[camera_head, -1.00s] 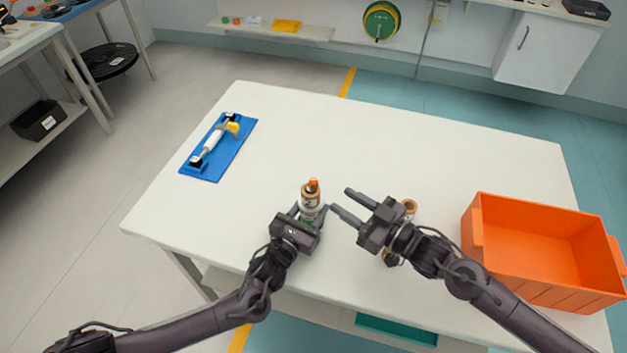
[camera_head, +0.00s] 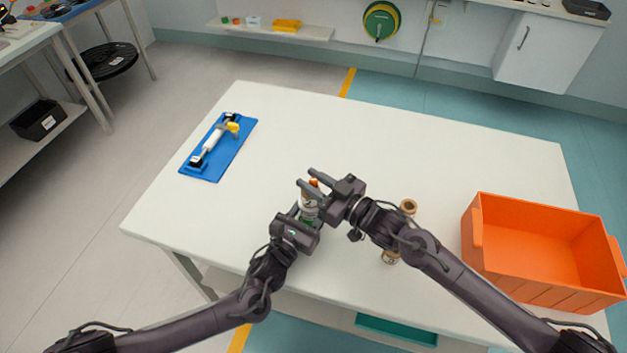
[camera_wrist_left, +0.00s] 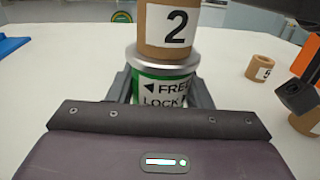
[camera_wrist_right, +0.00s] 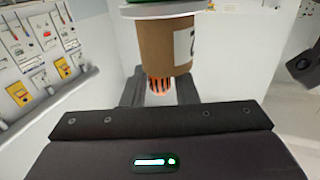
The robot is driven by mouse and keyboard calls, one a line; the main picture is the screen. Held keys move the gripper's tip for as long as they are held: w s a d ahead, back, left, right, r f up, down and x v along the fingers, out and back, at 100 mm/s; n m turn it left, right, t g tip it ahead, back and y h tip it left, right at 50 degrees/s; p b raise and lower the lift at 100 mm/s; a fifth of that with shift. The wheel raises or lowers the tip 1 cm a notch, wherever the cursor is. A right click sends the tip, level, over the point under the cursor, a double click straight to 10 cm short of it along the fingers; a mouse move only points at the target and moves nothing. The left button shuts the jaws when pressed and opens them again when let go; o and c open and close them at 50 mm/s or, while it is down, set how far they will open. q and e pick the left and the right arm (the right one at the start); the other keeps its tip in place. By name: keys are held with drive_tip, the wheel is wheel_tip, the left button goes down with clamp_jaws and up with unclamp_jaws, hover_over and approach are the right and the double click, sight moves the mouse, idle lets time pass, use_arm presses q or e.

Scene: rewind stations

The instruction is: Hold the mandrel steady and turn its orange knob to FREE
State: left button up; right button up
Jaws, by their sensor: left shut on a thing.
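The mandrel stands upright on the table, carrying a brown core (camera_wrist_left: 168,30) labelled 2 above a green-and-white collar (camera_wrist_left: 165,85) marked FREE and LOCK. My left gripper (camera_head: 306,214) is shut on the mandrel's lower part. The orange knob (camera_head: 314,182) is on top of the mandrel, partly hidden by my right gripper (camera_head: 306,178). In the right wrist view, which shows the mandrel upside down, the ribbed knob (camera_wrist_right: 160,87) lies between the two fingers. The fingers look apart, with a small gap on each side of the knob.
Two loose brown cores stand right of the mandrel, one farther back (camera_head: 408,206) and one nearer (camera_head: 391,257), beside my right arm. An orange bin (camera_head: 540,206) is at the table's right. A blue mat (camera_head: 206,175) with a tool lies far left. The table's back middle is clear.

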clamp_jaws()
drive_tip(key=shift+a+m+t+h, duration=0.1)
drive_tip(key=shift+m+t+h, duration=0.2)
drive_tip(key=shift+m, duration=0.1)
drive_tip(key=m+t+h, duration=0.2)
drive_tip(key=h, duration=0.1)
drive_tip(key=shift+s+m+t, duration=0.1)
drive_tip(key=shift+m+t, duration=0.3)
drive_tip(key=m+t+h, duration=0.1)
drive_tip(key=m+h, duration=0.1)
drive_tip(key=h, duration=0.1)
drive_tip(key=m+t+h, duration=0.1)
drive_tip(key=h, duration=0.2)
drive_tip(key=shift+m+t, duration=0.3)
drive_tip(key=shift+m, duration=0.1)
drive_tip(key=shift+m+h, duration=0.3)
drive_tip(key=shift+h, duration=0.2)
drive_tip(key=shift+o, duration=1.5)
unclamp_jaws()
